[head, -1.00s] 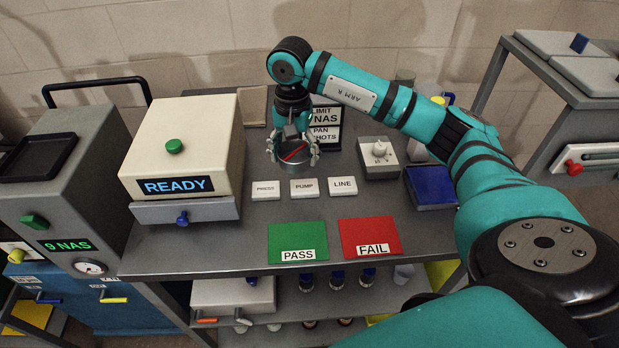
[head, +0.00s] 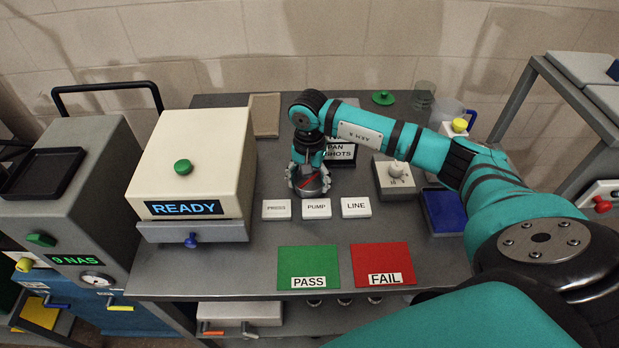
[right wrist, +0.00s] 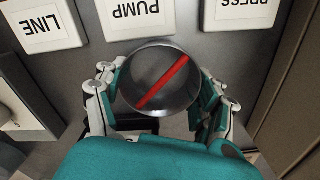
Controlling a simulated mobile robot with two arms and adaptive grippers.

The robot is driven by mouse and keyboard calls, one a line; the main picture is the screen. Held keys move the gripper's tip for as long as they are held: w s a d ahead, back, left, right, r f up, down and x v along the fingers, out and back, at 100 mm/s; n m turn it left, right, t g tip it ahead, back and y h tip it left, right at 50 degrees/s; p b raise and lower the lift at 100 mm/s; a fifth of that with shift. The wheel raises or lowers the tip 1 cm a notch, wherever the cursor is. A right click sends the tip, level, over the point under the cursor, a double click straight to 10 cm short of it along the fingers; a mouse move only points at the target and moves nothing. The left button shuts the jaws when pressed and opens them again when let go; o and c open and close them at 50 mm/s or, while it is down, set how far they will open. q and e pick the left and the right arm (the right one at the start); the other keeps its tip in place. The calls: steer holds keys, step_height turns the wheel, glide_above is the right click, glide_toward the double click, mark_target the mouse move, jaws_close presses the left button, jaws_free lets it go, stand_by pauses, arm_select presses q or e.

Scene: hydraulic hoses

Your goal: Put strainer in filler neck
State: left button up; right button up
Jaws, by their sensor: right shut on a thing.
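My right gripper (head: 311,182) is shut on a round grey metal piece (head: 314,187) with a red bar across its top. It is low over the bench, just behind the PUMP label block. In the right wrist view the round piece (right wrist: 157,92) sits between the two fingers of the gripper (right wrist: 158,95). I cannot tell whether it touches the bench top or whether it is the strainer. I cannot make out a filler neck in these views. My left gripper is not in view.
PRESS, PUMP (head: 316,207) and LINE blocks stand in front of the gripper. Green PASS (head: 308,266) and red FAIL (head: 383,263) plates lie nearer. A cream READY machine (head: 195,160) is left; a grey knob box (head: 394,180) and blue tray (head: 444,211) are right.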

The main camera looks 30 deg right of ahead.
steer(key=shift+f, duration=0.35)
steer(key=o, duration=0.8)
steer(key=shift+c, duration=0.2)
steer(key=o, duration=0.5)
steer(key=shift+c, duration=0.2)
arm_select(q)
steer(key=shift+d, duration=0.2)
arm_select(e)
steer(key=shift+o, duration=0.2)
